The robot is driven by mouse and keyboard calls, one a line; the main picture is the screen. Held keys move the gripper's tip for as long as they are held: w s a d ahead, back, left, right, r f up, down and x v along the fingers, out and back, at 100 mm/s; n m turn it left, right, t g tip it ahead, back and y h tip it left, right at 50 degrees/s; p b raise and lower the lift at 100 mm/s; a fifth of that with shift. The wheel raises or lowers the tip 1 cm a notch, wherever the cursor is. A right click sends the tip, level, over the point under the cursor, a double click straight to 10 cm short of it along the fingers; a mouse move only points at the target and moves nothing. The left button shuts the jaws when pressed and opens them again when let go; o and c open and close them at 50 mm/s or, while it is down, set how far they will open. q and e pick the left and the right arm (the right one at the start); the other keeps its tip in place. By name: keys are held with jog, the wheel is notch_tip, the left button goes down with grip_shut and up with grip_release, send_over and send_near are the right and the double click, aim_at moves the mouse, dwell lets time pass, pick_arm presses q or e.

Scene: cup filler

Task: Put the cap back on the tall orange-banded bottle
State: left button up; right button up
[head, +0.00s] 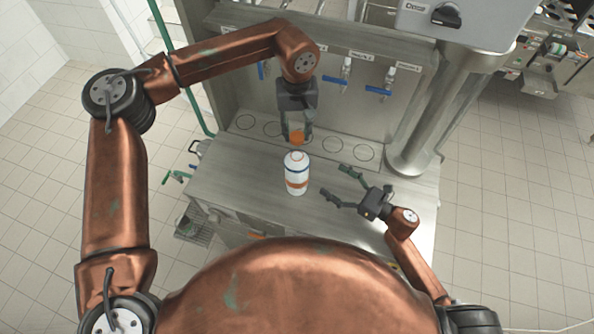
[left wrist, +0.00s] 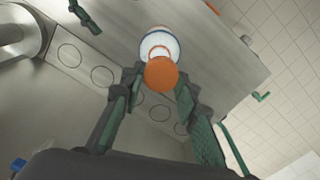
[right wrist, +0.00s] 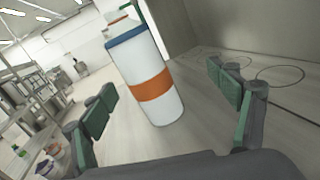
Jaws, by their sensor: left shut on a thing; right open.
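The tall white bottle (head: 296,176) stands upright on the steel counter; an orange band (right wrist: 153,88) and a blue ring at its shoulder show in the right wrist view. Its open top faces my left wrist view (left wrist: 157,40). My left gripper (head: 297,129) points down and is shut on the orange cap (head: 297,138), which also shows in the left wrist view (left wrist: 162,74). The cap is at the bottle's far side in the head view, apparently above mouth height. My right gripper (head: 338,183) is open and empty, right of the bottle, its fingers pointing toward it without touching.
The steel counter (head: 235,180) has a row of marked circles (head: 331,145) along its back. Taps with blue handles (head: 378,91) hang on the panel behind. A thick steel column (head: 425,120) stands at the right. The counter left of the bottle is clear.

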pick_arm(q)
jog(key=shift+w+f, duration=0.3)
jog(key=shift+w, duration=0.1)
jog(key=shift+r, duration=0.1)
jog(key=shift+s, duration=0.1)
pick_arm(e)
jog(key=s+f+n+g, duration=0.1)
jog(key=a+n+g+y, duration=0.1)
jog(key=n, duration=0.1)
jog(key=shift+s+a+f, duration=0.25)
jog(key=shift+s+f, duration=0.1)
jog(key=x, duration=1.2)
jog(key=shift+c, duration=0.3)
jog(key=shift+f, duration=0.1)
jog(key=c, duration=1.7)
pick_arm(q)
send_over(297, 151)
jog(key=shift+f, duration=2.5)
pick_arm(e)
jog(key=shift+c, duration=0.2)
